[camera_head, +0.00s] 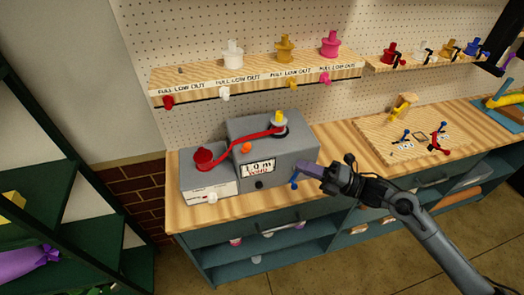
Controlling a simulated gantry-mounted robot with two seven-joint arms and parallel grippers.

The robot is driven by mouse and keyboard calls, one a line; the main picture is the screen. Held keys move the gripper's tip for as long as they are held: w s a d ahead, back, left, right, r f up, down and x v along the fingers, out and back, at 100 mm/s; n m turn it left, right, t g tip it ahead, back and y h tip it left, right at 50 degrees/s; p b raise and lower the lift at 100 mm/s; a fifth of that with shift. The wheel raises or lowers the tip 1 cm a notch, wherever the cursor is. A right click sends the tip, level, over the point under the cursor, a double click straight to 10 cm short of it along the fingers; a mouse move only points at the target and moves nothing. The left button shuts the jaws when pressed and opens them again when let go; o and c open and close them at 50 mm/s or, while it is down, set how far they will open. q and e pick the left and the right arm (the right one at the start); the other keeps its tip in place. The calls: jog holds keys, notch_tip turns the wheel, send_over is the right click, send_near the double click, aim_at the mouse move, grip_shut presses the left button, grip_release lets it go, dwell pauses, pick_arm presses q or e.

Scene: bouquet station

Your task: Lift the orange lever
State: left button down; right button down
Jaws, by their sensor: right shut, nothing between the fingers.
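The grey machine (270,150) stands on the wooden counter. A small orange knob-like part (246,147), which looks like the orange lever's end, sits on its upper front left edge, close to a red ribbon. My right gripper (301,169) is at the machine's right front corner, to the right of the orange part and apart from it. It is shut and empty. A small blue piece (295,181) hangs by its fingertips; I cannot tell what it belongs to. My left gripper is not in view.
A lower grey box with a red spool (204,158) adjoins the machine on the left. A red ribbon (240,145) runs up to a yellow-topped spool (279,120). A shelf (260,77) with spools hangs above. A wooden board (375,139) lies to the right.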

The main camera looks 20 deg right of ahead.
jog(key=p, duration=0.1)
send_near(246, 147)
jog(key=w+a, duration=0.2)
jog(key=w, duration=0.2)
jog(key=shift+w+a+r, duration=0.15)
jog(key=shift+w+a, duration=0.2)
jog(key=shift+a, duration=0.4)
jog(key=shift+r+p, duration=0.1)
jog(key=shift+p, duration=0.2)
